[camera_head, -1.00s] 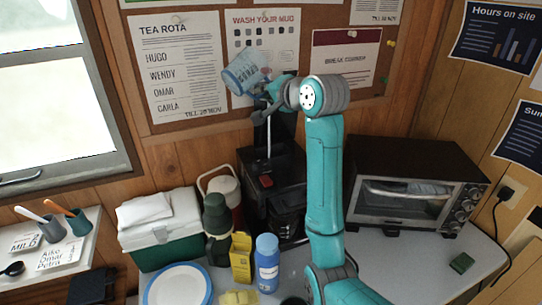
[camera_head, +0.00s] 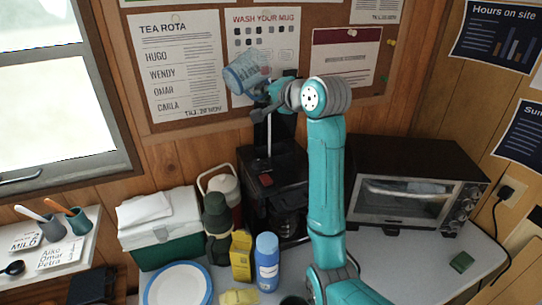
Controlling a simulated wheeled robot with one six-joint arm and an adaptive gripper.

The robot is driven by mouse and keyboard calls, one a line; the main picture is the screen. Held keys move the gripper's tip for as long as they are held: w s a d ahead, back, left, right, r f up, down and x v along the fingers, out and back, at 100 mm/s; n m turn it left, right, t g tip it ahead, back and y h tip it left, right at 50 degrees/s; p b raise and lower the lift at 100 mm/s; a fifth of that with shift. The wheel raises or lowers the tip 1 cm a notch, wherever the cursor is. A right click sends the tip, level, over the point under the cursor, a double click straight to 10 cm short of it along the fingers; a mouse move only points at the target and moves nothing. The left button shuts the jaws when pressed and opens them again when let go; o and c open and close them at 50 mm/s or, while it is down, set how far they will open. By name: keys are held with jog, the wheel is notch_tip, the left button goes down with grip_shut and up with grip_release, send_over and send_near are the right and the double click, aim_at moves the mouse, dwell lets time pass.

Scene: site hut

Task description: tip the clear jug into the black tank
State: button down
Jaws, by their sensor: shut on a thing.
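The clear jug (camera_head: 243,74), with blue markings, is tilted in the air in front of the pinned posters. My gripper (camera_head: 268,91) is shut on it at its right side and hides part of it. Below stands a black coffee machine (camera_head: 265,168) with a red switch; its black tank (camera_head: 261,132) seems to be the upright part at the back, partly hidden. A thin pale vertical line runs down there below my gripper. I cannot tell whether it is water or a part of the machine.
A toaster oven (camera_head: 415,185) stands right of my arm. A green cool box (camera_head: 160,232), a dark green flask (camera_head: 217,222), a yellow carton (camera_head: 241,257), a blue bottle (camera_head: 267,262) and a plate (camera_head: 178,287) crowd the counter at left and front.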

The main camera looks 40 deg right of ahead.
jog(key=shift+d+r+m+y, duration=0.3)
jog(key=shift+d+m+y, duration=0.1)
jog(key=shift+m, duration=0.2)
dwell(0.6)
jog(key=shift+a+r+m+p, duration=0.15)
jog(key=shift+m+p, duration=0.15)
jog(key=shift+m, duration=0.1)
dwell(0.3)
jog(key=shift+f+n, duration=0.2)
jog(key=shift+n, duration=0.1)
jog(key=shift+a+f+n+h, duration=0.25)
jog(key=shift+a+n+h, duration=0.1)
jog(key=shift+n, duration=0.25)
jog(key=shift+d+r+n+h, duration=0.1)
jog(key=shift+r+n+h, duration=0.25)
jog(key=shift+n, duration=0.15)
jog(key=shift+d+r, duration=0.2)
jog(key=shift+d, duration=0.1)
jog(key=shift+n, duration=0.3)
